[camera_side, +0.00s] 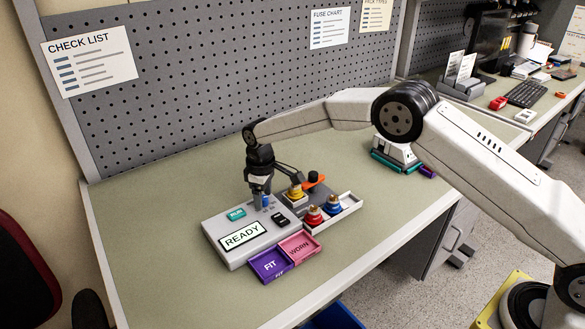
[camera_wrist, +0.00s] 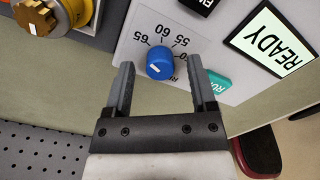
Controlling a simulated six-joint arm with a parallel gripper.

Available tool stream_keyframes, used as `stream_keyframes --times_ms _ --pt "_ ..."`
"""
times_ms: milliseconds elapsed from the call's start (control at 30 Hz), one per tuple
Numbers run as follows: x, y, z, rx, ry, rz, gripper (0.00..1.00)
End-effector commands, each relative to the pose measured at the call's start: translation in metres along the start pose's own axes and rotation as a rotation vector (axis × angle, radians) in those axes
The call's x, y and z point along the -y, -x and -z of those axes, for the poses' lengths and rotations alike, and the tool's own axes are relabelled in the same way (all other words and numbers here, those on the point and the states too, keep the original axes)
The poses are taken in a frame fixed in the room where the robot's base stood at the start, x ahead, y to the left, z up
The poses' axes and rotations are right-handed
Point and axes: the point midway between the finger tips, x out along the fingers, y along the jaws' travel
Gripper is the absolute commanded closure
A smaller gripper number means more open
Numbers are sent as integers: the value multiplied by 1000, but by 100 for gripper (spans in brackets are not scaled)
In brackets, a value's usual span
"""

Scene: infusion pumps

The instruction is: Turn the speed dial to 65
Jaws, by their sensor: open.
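The speed dial is a small round blue knob (camera_wrist: 160,63) with a white mark on its top, set in a light grey panel with printed numbers, 65 among them. The mark's exact reading is hard to tell. In the side view the blue dial (camera_side: 266,202) shows small at the back of the grey pump box (camera_side: 222,247). My gripper (camera_side: 262,198) points down over it. In the wrist view its two fingers are apart, one on each side of the dial, with gaps between them and the knob.
The box carries a READY display (camera_side: 242,237), a green RUN button (camera_side: 236,214) and a black switch (camera_side: 281,219). FIT (camera_side: 269,279) and WORN (camera_side: 311,257) trays adjoin it. A white tray (camera_side: 349,207) holds red and blue parts; a yellow part (camera_side: 295,191) stands close by. The left bench is clear.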

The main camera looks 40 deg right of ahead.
Motion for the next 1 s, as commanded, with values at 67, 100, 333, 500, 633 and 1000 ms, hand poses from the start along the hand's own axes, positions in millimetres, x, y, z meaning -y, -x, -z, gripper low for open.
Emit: stream_keyframes --times_ms 67,100,333,500,633,1000 --pt "0 6 0 -1 0 0 27" --pt "0 9 0 -1 0 -1 27" --pt "0 37 0 -2 0 -1 27" --pt "0 58 0 -2 0 -1 27" --pt "0 70 0 -2 1 -1 27" --pt "0 76 0 -1 1 0 27"
